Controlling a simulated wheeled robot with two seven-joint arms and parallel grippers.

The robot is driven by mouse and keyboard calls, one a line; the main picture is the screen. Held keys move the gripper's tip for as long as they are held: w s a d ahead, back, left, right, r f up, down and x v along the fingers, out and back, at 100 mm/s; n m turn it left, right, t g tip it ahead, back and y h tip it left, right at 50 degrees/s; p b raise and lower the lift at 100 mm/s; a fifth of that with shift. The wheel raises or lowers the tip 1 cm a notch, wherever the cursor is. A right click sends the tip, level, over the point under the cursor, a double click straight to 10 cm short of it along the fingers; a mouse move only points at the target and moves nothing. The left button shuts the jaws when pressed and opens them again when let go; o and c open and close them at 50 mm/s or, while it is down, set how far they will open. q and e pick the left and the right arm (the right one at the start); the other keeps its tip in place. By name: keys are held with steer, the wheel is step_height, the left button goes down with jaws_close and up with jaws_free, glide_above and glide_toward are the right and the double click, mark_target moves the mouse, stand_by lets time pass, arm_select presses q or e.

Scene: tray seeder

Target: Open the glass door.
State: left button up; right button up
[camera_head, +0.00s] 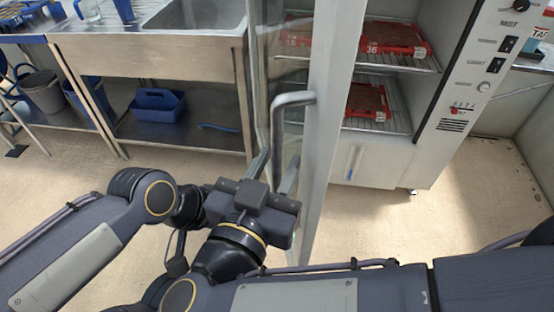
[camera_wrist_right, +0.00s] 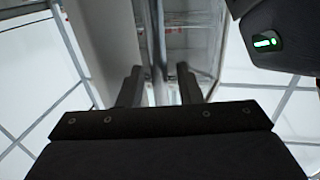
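The glass door (camera_head: 332,110) of the white cabinet stands ajar, seen nearly edge-on in the head view. Its grey bar handle (camera_head: 276,140) runs down the left side of the door frame. My right gripper (camera_head: 275,168) is at the lower part of the handle, with its fingers pointing up along the view. In the right wrist view the handle (camera_wrist_right: 158,65) passes between the two spread fingers of the gripper (camera_wrist_right: 158,85), with gaps beside it. My left arm comes in from the left; its gripper is hidden behind my right wrist.
Red trays (camera_head: 395,38) lie on wire shelves inside the cabinet. A control panel (camera_head: 490,65) is on its right. A steel sink bench (camera_head: 150,50) stands left of the door, with a blue caddy (camera_head: 158,105) below. Floor between bench and cabinet is clear.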

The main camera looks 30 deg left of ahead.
steer(key=s, duration=0.7)
steer(key=shift+d, duration=0.3)
